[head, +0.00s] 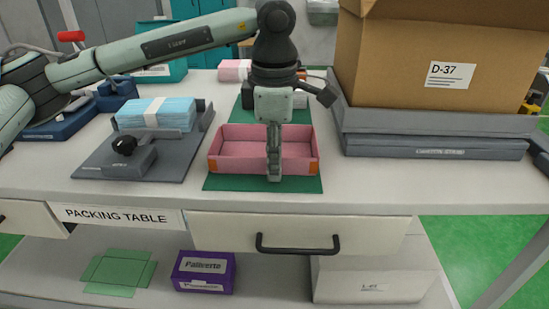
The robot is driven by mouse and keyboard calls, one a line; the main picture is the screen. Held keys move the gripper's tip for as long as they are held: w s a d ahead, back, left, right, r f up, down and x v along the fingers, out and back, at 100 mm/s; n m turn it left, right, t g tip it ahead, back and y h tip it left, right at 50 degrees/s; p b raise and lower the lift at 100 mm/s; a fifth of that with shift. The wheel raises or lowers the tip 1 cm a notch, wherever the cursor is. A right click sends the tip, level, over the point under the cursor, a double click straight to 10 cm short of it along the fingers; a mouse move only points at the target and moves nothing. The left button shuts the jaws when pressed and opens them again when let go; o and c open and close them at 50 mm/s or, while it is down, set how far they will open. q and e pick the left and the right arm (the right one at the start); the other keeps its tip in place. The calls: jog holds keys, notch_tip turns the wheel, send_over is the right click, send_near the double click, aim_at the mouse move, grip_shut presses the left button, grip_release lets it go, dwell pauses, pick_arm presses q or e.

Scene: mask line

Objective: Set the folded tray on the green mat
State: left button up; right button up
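The folded tray (232,166) is a pink open box with orange corner patches, upright over the green mat (305,184). Its front wall lies within the mat's front edge; whether its base fully touches the mat is hard to tell. My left gripper (274,174) points straight down at the middle of the tray's front wall. One finger shows in front of that wall; the other is hidden behind it, so I cannot see whether they pinch the wall. The mat also shows behind the tray, partly covered by my wrist. My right gripper is out of view.
A grey fixture (90,168) with blue masks (165,114) stands left of the tray. A cardboard box (410,85) on a grey platform stands right. Pink packs (233,70) lie behind. The lower shelf holds a green flat blank (120,270) and purple box (204,278).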

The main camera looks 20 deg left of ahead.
pick_arm(q)
notch_tip(320, 180, up, 12)
jog(key=shift+s+d, duration=0.15)
jog(key=shift+s, duration=0.3)
